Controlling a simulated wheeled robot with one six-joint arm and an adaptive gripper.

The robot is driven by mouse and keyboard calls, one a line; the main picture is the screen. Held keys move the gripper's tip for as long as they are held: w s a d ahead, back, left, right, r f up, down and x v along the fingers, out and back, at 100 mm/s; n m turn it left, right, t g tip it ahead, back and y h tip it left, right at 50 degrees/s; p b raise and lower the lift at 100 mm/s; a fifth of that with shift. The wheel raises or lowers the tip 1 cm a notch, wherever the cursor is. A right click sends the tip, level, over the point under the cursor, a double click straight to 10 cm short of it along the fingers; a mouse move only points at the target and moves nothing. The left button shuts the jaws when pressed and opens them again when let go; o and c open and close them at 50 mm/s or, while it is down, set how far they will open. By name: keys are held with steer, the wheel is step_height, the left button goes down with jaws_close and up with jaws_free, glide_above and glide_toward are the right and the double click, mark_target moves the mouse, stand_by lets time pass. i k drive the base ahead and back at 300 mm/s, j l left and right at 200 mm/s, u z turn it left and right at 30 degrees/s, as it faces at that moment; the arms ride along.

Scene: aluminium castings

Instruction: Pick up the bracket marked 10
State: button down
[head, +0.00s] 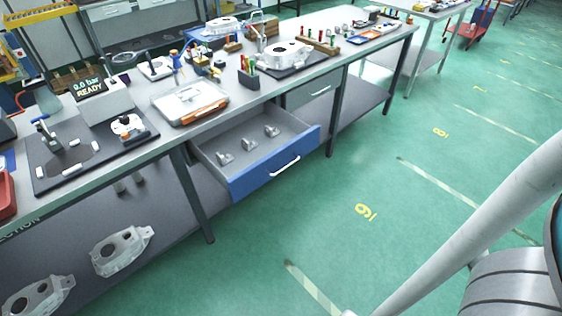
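Three small grey metal brackets lie in the open drawer (208,155) of the workbench: a left bracket (224,158), a middle bracket (248,143) and a right bracket (271,130). They stand apart from one another in a slanting row. Any numbers on them are too small to read, so I cannot tell which is marked 10. The drawer has a blue front with a white handle. A pale link of my arm crosses the right side of the picture, far from the drawer. My gripper is not in view.
More castings (121,250) lie on the lower shelf. The green floor (390,180) before the drawer is clear.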

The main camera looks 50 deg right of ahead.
mark_target(225, 156)
steer(key=i+j+z, duration=0.25)
steer(key=i+j, duration=0.15)
steer(key=j, duration=0.2)
steer(key=i+j+z, duration=0.15)
steer(key=j, duration=0.15)
steer(key=i+j+z, duration=0.15)
steer(key=j, duration=0.15)
steer(key=i+j+z, duration=0.1)
steer(key=j, duration=0.25)
steer(key=i+j+z, duration=0.15)
steer(key=j, duration=0.25)
steer(key=i+j+z, duration=0.15)
steer(key=j, duration=0.2)
